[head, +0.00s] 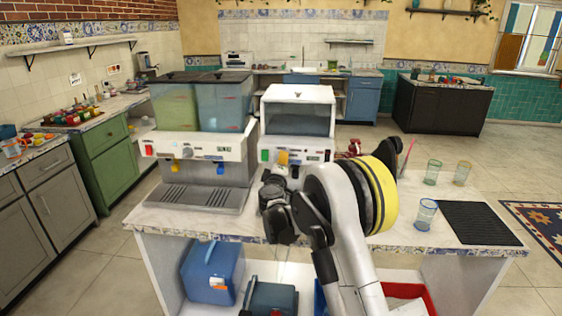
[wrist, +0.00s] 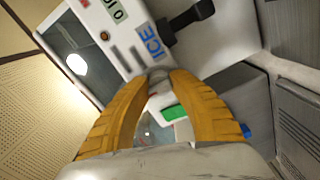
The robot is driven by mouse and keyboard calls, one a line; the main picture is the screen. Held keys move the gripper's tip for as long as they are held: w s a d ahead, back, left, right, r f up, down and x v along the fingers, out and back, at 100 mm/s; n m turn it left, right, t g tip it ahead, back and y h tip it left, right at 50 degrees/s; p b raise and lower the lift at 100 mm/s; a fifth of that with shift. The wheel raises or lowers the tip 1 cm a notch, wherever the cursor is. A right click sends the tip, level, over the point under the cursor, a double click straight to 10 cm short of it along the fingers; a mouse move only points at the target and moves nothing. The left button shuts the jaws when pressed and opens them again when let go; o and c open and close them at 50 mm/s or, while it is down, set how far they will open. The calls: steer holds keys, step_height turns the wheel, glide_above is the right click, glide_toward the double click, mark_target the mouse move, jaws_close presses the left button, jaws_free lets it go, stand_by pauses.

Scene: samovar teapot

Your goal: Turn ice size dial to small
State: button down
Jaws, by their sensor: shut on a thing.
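The white ice machine (head: 298,95) stands on the counter, with a clear window above its front panel. My gripper (head: 283,158) is in front of this panel, its yellow fingers against it. In the wrist view the fingers (wrist: 158,78) come together on a small grey knob, the ice size dial (wrist: 157,72), mostly hidden between the tips. The panel (wrist: 122,42) appears tilted there, with a blue ICE label and a black lever (wrist: 188,18) beside it. I cannot read the dial's setting.
A drink dispenser (head: 205,135) with green and blue tanks stands close on the left. Several glasses (head: 426,212) and a black mat (head: 478,223) are on the counter to the right. A green patch (wrist: 174,112) shows between my fingers. Blue containers (head: 212,270) sit on the shelf below.

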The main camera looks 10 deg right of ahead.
steer(key=c, duration=1.4)
jaws_free()
steer(key=shift+d, duration=0.1)
steer(key=v, duration=1.2)
